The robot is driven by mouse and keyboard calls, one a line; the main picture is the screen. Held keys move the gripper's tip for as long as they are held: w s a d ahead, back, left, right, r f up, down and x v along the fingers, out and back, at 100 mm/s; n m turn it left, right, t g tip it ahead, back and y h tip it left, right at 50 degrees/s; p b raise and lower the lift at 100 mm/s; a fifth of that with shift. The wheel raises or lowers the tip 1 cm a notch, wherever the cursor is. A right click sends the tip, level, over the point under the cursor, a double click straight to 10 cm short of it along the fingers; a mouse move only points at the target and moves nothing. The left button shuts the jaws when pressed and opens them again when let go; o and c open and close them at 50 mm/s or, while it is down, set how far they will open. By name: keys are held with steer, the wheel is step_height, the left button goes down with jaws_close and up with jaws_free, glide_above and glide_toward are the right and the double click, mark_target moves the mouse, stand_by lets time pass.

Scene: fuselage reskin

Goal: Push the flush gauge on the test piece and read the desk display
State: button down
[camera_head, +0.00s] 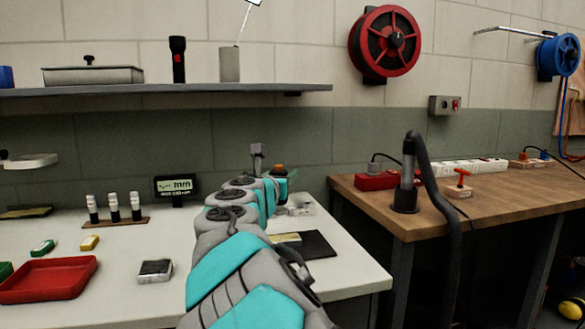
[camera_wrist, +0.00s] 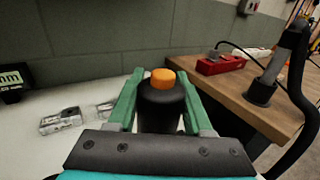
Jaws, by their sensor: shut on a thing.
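My gripper (camera_wrist: 161,95) is shut on the flush gauge (camera_wrist: 162,106), a black cylinder with an orange top, between its green fingers. In the head view my gripper (camera_head: 284,176) is over the back right of the white desk, and the gauge's orange top (camera_head: 280,168) shows there. The gauge's lower end is hidden, so I cannot tell whether it touches anything. Metal pieces (camera_wrist: 60,120) lie left of the gripper; I cannot tell which is the test piece.
A dark mat (camera_head: 318,246) lies at the desk's front right. A red tray (camera_head: 48,280), a small block (camera_head: 155,270) and a rack of vials (camera_head: 117,222) are on the left. A wooden bench (camera_head: 480,200) with a black hose (camera_head: 440,190) stands right. A shelf (camera_head: 220,89) hangs above.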

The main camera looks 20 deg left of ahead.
steer(key=shift+w, duration=0.35)
step_height(320, 180, down, 6)
steer(key=b, duration=0.5)
steer(key=shift+s, duration=0.1)
steer(key=shift+f, duration=0.45)
stand_by(1.4)
steer(key=shift+r+p, duration=2.5)
steer(key=shift+r, duration=1)
